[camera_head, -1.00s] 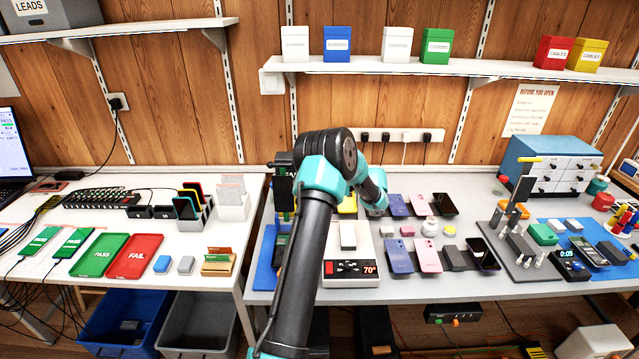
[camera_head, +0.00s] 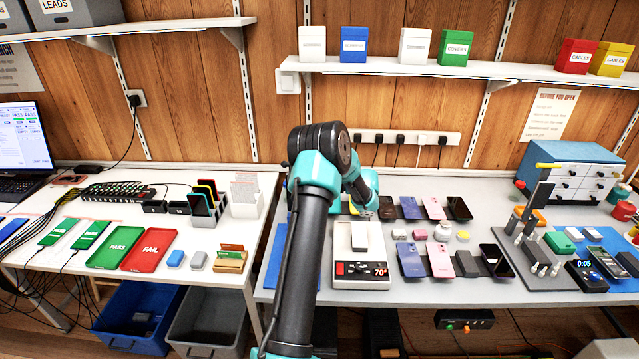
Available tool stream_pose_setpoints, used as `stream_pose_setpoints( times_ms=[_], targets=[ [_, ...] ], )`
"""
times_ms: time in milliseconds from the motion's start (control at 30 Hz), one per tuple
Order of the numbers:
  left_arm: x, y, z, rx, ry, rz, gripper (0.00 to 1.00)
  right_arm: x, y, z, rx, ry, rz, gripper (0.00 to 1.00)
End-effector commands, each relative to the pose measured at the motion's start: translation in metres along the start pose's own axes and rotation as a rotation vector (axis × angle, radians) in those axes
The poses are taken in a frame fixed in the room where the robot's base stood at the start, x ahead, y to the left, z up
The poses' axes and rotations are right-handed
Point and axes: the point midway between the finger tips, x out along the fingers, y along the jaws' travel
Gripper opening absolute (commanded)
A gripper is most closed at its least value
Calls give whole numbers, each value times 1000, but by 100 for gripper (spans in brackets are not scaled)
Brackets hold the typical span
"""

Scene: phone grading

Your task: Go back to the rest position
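One arm of mine, which I take to be the left, rises from the bottom of the head view, left of the middle. Its elbow stands over the back of the bench and its short teal end points down to the right. My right gripper is not in view.
Several phones (camera_head: 411,260) lie right of the scale. A dark stand (camera_head: 533,262) and a blue drawer cabinet (camera_head: 571,172) stand farther right. The left table holds a green PASS tray (camera_head: 115,247) and a red FAIL tray (camera_head: 151,249). A shelf (camera_head: 455,69) runs above.

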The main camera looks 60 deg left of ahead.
Motion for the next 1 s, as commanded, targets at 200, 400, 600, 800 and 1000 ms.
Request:
stream_pose_setpoints(
  times_ms=[200, 400, 600, 800, 1000],
  targets=[
    [8, 0, 0, 0, -1, -1, 23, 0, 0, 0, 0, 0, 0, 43],
    [8, 0, 0, 0, 0, -1, 23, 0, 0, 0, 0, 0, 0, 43],
    [8, 0, 0, 0, 0, -1, 11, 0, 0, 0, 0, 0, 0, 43],
    [8, 0, 0, 0, 0, -1, 0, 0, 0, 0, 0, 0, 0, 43],
    [8, 0, 0, 0, 0, -1, 0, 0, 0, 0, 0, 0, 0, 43]
  ],
)
